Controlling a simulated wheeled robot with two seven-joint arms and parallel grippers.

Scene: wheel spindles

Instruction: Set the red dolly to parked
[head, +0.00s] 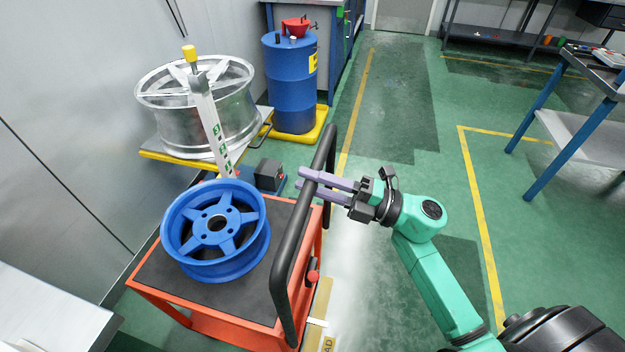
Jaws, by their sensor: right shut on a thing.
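The red dolly (190,307) is a low cart with a dark top mat and a tall black handle bar (291,255) along its right side. A small red knob (313,277) sits on its right side below the handle. A blue wheel (215,235) lies on the mat. My right gripper (304,182) has its purple fingers closed around the upper part of the handle bar, reaching in from the right. The bar hides part of the fingers. My left gripper is not in view.
Behind the dolly, a silver wheel (160,112) sits on a stand with a yellow-topped post (206,110). A blue drum (290,85) stands on a yellow tray. A grey wall is at left, a pale surface (45,318) at lower left. Green floor at right is open up to a blue-legged table (567,150).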

